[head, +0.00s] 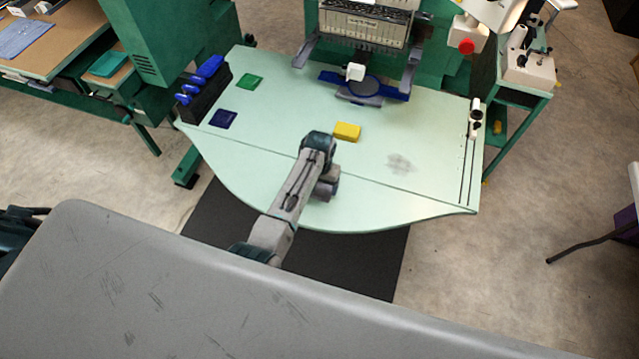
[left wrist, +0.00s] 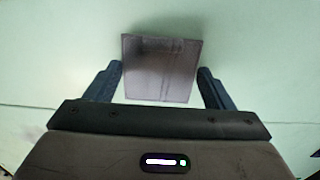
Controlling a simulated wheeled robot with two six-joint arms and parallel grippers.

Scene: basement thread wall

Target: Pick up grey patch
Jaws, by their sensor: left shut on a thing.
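The grey patch (left wrist: 160,68) is a flat, dark grey-brown square in the left wrist view. It lies between the two blue fingers of my left gripper (left wrist: 160,84), which meet its side edges. My left gripper is shut on it. I cannot tell whether the patch rests on the table or hangs just above it. My right gripper is in neither view.
A yellow block (head: 347,131) lies just beyond my left wrist. A green patch (head: 249,81) and a dark blue patch (head: 223,119) lie at the left, beside a black rack (head: 205,95). An embroidery machine (head: 365,30) stands behind. The table's right front is clear, with a grey smudge.

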